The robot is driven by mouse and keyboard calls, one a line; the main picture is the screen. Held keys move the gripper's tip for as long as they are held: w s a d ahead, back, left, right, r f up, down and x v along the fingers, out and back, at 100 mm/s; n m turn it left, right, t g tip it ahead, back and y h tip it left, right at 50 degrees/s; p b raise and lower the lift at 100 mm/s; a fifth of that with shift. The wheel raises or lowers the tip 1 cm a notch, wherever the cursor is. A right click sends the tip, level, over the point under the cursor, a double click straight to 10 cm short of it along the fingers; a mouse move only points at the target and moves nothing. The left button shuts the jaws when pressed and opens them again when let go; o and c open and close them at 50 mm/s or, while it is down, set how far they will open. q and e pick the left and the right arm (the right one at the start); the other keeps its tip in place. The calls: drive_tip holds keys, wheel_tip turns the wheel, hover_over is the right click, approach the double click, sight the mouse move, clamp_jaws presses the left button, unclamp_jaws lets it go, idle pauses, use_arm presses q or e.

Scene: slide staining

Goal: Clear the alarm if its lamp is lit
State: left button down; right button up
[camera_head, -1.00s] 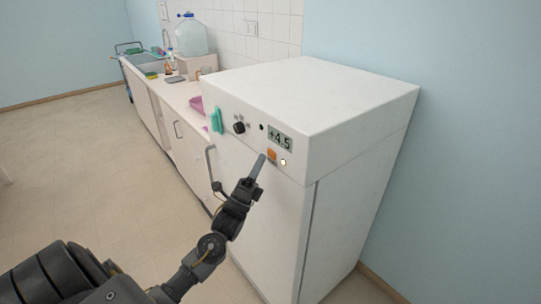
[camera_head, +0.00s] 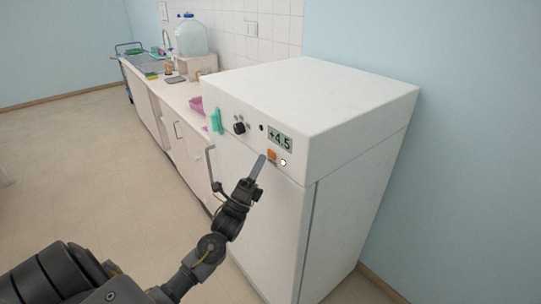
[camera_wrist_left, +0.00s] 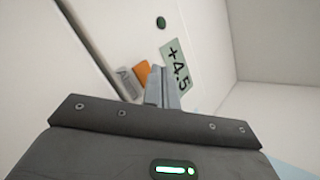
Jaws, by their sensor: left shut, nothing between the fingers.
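A white cabinet (camera_head: 258,190) bears a display (camera_head: 280,139) reading +4.5. Below the display is an orange button (camera_head: 272,154), with a small pale round spot (camera_head: 283,162) at its right; I cannot tell surely whether this spot is a lit lamp. A small dark round spot (camera_head: 261,127) left of the display looks dark green in the left wrist view (camera_wrist_left: 161,22). My left gripper (camera_head: 262,157) is shut and empty, its tips just beside the orange button; I cannot tell if they touch. In the left wrist view the fingertips (camera_wrist_left: 165,70) partly cover the panel beside the orange button (camera_wrist_left: 143,73).
A vertical handle (camera_head: 211,165) stands out lower left. A counter with a large bottle (camera_head: 191,38) runs behind.

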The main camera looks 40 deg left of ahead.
use_arm(q)
drive_tip(key=shift+w, duration=0.1)
idle(0.7)
drive_tip(key=shift+w+d, duration=0.1)
drive_tip(key=shift+w, duration=0.2)
drive_tip(key=shift+w+d, duration=0.1)
drive_tip(key=shift+w, duration=0.2)
idle(0.6)
drive_tip(key=shift+s, duration=0.15)
drive_tip(key=shift+s+a, duration=0.2)
drive_tip(key=shift+s, duration=0.4)
drive_tip(key=shift+s+a+p, duration=0.2)
drive_tip(key=shift+s+a, duration=0.05)
drive_tip(key=shift+s, duration=0.55)
drive_tip(key=shift+s+a+p, duration=0.15)
drive_tip(key=shift+s+a, duration=0.05)
drive_tip(key=shift+s, duration=0.6)
drive_tip(key=shift+s+a+p, duration=0.2)
drive_tip(key=shift+s+a, duration=0.05)
drive_tip(key=shift+s, duration=0.55)
